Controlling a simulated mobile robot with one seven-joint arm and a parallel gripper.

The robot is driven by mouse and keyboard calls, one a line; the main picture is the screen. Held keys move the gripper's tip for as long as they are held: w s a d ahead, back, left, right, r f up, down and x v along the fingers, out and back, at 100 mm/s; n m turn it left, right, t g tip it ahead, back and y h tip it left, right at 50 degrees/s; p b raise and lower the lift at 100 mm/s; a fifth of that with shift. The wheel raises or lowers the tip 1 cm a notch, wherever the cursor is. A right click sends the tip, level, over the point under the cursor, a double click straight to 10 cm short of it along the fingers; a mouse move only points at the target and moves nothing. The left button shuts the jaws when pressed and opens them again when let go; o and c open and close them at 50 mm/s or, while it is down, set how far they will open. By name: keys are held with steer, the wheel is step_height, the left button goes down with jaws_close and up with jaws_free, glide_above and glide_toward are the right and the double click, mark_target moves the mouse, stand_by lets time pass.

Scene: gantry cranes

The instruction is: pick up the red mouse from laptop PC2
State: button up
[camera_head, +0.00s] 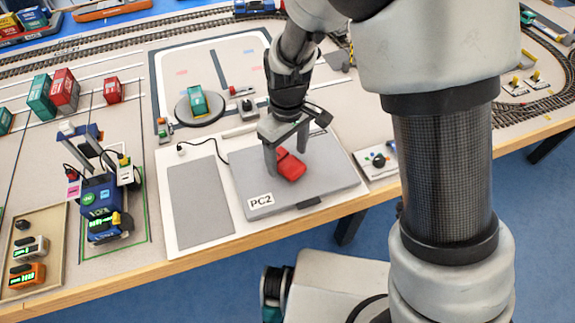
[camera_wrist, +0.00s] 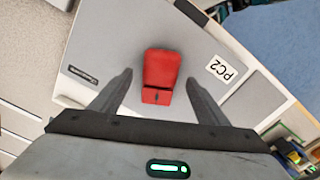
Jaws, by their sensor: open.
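The red mouse (camera_head: 291,166) lies on the closed grey laptop labelled PC2 (camera_head: 318,186), near the middle of its lid. In the wrist view the mouse (camera_wrist: 161,75) sits centred just beyond and between the open fingertips (camera_wrist: 160,82). The laptop lid (camera_wrist: 120,50) shows around it, with the PC2 label at the right. I cannot tell whether the fingertips touch the lid.
A grey pad (camera_head: 198,203) lies left of the laptop. A blue model crane (camera_head: 100,205) stands farther left. A turntable with a green block (camera_head: 198,103) is behind. A small control box (camera_head: 378,161) stands right of the laptop. The table's front edge (camera_head: 250,238) is close.

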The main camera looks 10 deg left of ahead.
steer(key=shift+f, duration=0.5)
steer(key=c, duration=1.2)
steer(key=shift+r, duration=0.1)
